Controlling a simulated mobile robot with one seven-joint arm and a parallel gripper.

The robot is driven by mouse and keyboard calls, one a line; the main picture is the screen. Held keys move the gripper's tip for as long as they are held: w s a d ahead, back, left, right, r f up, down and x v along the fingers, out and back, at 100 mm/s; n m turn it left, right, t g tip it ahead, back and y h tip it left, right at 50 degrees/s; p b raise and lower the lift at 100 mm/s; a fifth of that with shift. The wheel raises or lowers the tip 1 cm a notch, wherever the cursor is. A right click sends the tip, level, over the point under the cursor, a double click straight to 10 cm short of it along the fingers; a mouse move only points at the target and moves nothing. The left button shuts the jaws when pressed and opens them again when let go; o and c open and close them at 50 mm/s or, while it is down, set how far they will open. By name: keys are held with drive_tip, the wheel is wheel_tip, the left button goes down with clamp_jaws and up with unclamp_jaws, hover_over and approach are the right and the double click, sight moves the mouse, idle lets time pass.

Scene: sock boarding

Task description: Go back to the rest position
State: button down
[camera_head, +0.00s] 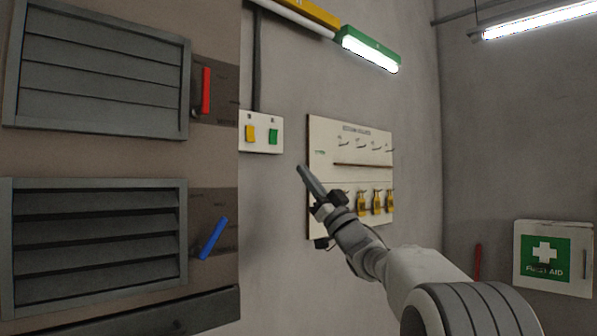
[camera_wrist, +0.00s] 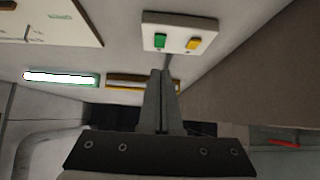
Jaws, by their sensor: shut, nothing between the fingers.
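My gripper (camera_head: 304,170) is shut and empty at the end of my raised arm. In the head view it is in front of the left edge of the white wall board, pointing up and left. In the wrist view the two fingers (camera_wrist: 164,74) lie together, with their tips just below the white switch plate in the picture. That plate (camera_head: 262,146) carries a yellow switch (camera_head: 250,133) and a green switch (camera_head: 273,136). Whether the fingertips touch anything is not clear; in the head view they look apart from the plate.
A brown cabinet at left has two grey louvred panels (camera_head: 100,75), a red lever (camera_head: 206,90) and a blue lever (camera_head: 213,238). The wall board (camera_head: 345,165) holds hooks and yellow tags (camera_head: 376,202). A first aid box (camera_head: 554,257) hangs at right. Lamps (camera_head: 368,50) are overhead.

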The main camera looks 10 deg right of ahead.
drive_tip(key=shift+s+d+f, duration=0.25)
drive_tip(key=shift+s+f, duration=0.1)
drive_tip(key=shift+f, duration=0.2)
drive_tip(key=s+f+m+g+h, duration=0.3)
drive_tip(key=s+f+g+h, duration=0.4)
drive_tip(key=s+f, duration=1.2)
drive_tip(key=s+a+f+m+g+h, duration=0.1)
drive_tip(key=s+f+m+g+h, duration=0.2)
drive_tip(key=s+f+g+h, duration=0.5)
drive_tip(key=s+f+g, duration=0.1)
drive_tip(key=s+f, duration=1)
drive_tip(key=s, duration=0.3)
drive_tip(key=shift+s+a+m+g, duration=0.15)
drive_tip(key=shift+s+m+g, duration=0.05)
drive_tip(key=shift+m+g, duration=0.2)
